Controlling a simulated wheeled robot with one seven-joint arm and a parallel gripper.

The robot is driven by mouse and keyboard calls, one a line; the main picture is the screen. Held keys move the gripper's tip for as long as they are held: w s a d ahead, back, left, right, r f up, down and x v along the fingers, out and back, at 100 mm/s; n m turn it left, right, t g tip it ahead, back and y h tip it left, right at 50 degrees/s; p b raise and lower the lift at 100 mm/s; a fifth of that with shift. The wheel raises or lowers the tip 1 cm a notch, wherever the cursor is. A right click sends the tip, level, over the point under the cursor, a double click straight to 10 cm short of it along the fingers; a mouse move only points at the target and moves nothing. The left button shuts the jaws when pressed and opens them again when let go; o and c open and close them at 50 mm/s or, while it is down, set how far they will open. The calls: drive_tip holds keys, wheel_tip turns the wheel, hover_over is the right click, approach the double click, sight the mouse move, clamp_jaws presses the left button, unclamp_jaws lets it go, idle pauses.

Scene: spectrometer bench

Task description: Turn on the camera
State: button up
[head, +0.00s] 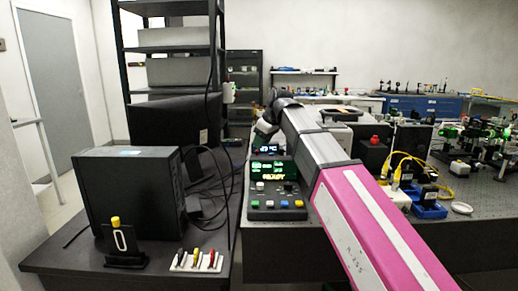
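My arm reaches from the lower right, pink then grey, toward the bench at the picture's middle. Its far end (265,130) bends down behind a dark control box (276,205); the gripper's fingers cannot be made out there. The control box has a lit screen with green and yellow text and a row of coloured buttons. Just behind it, close to the arm's end, is a small display (265,149) with pale blue digits. I cannot tell which device is the camera; no part is clearly recognisable as one.
A black computer case (130,190) stands on the left desk, with a yellow-topped holder (118,240) and a white rack of coloured tools (197,261) before it. Black cables hang beside the control box. Optics and yellow cable (408,165) crowd the right bench.

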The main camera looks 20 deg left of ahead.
drive_tip(key=v, duration=0.6)
drive_tip(key=shift+r, duration=0.2)
drive_tip(key=shift+d, duration=0.1)
